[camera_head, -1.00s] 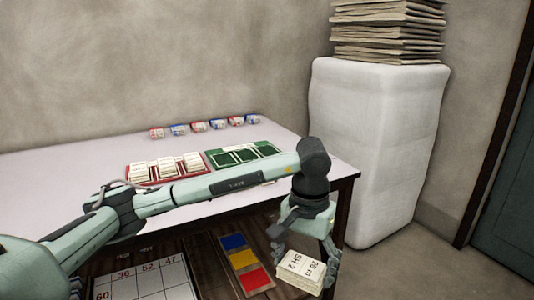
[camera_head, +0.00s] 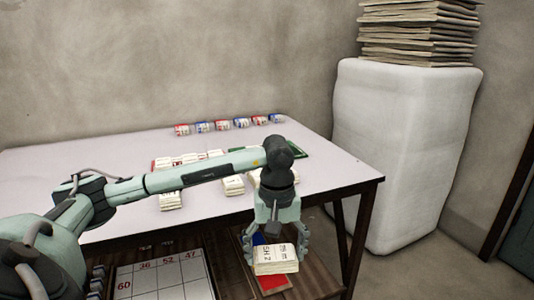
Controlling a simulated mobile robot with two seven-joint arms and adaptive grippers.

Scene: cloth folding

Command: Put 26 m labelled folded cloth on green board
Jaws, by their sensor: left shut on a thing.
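My left gripper (camera_head: 275,250) is shut on a folded cream cloth (camera_head: 276,262) with printed black lettering. The label's number is too small to read surely. The gripper points down and holds the cloth in front of the table's near edge, below the top's level. My right gripper is not in view.
The white table (camera_head: 90,160) carries other folded cloths (camera_head: 171,201) near its front, a partly hidden red board with cloths, and a row of small red and blue items (camera_head: 220,125) behind. A white block (camera_head: 405,150) stands at right. A number sheet (camera_head: 160,284) lies below.

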